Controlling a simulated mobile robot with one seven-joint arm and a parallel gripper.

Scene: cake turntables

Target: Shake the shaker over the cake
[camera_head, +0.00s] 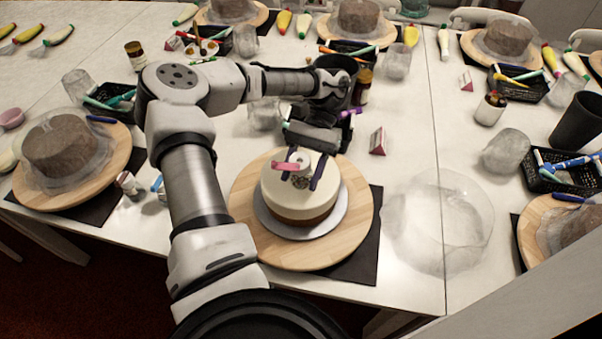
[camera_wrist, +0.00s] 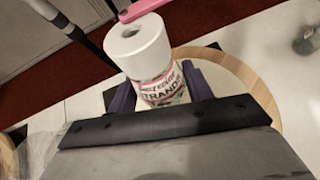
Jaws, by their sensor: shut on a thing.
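The cake (camera_head: 285,204), white above a brown lower band, sits on a plate on a round wooden turntable (camera_head: 249,232). My gripper (camera_head: 301,170) is over the cake and shut on a small white shaker (camera_head: 300,158) with a pink flip lid. In the wrist view the shaker (camera_wrist: 141,47) shows its round white cap with a hole, the pink lid swung open, and a printed label. The purple fingers of my gripper (camera_wrist: 160,90) stand on both sides of its body. Whether the shaker touches the cake cannot be told.
A clear cover (camera_head: 440,222) lies on the table right of the turntable. A red-and-white tent-shaped item (camera_head: 377,141) stands behind it. A covered brown cake (camera_head: 62,148) is on the left. Small bottles (camera_head: 127,183) stand left of my arm. Jars and trays crowd the back.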

